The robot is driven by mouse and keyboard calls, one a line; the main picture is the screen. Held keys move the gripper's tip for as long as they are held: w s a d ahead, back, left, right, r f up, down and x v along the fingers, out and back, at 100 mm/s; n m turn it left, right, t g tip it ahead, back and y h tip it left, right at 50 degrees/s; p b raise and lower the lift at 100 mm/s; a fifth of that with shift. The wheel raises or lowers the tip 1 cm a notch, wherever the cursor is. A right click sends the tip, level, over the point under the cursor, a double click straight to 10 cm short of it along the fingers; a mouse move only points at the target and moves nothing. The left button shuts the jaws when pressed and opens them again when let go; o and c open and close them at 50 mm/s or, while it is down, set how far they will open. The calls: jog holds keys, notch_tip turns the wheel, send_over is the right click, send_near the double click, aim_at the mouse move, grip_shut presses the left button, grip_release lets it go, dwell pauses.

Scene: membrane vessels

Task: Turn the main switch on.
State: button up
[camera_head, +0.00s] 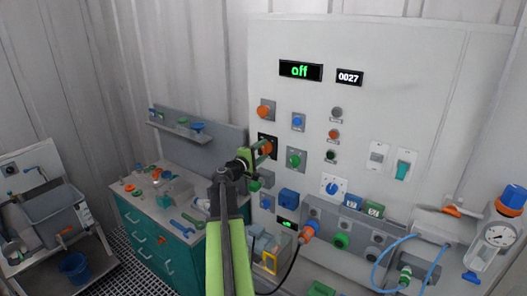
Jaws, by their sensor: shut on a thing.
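An orange rotary switch (267,146) sits on a black plate on the pale wall panel. It looks like the main switch, but I cannot read a label on it. My gripper (264,150) reaches up to the panel and is shut on this orange switch. The fingers hide part of the knob, so its exact angle is hard to tell.
Another orange knob (265,110), a blue knob (298,121) and a green knob (295,157) are close around my gripper. A tool bench (160,240) stands at left.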

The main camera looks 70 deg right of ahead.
jog(key=m, duration=0.4)
jog(key=shift+s+a+f+m, duration=0.1)
jog(key=shift+f+m, duration=0.05)
jog(key=shift+m, duration=0.15)
jog(key=m, duration=0.4)
jog(key=shift+m, duration=0.3)
jog(key=o, duration=1.4)
jog(key=shift+c, duration=0.2)
jog(key=v, duration=1.7)
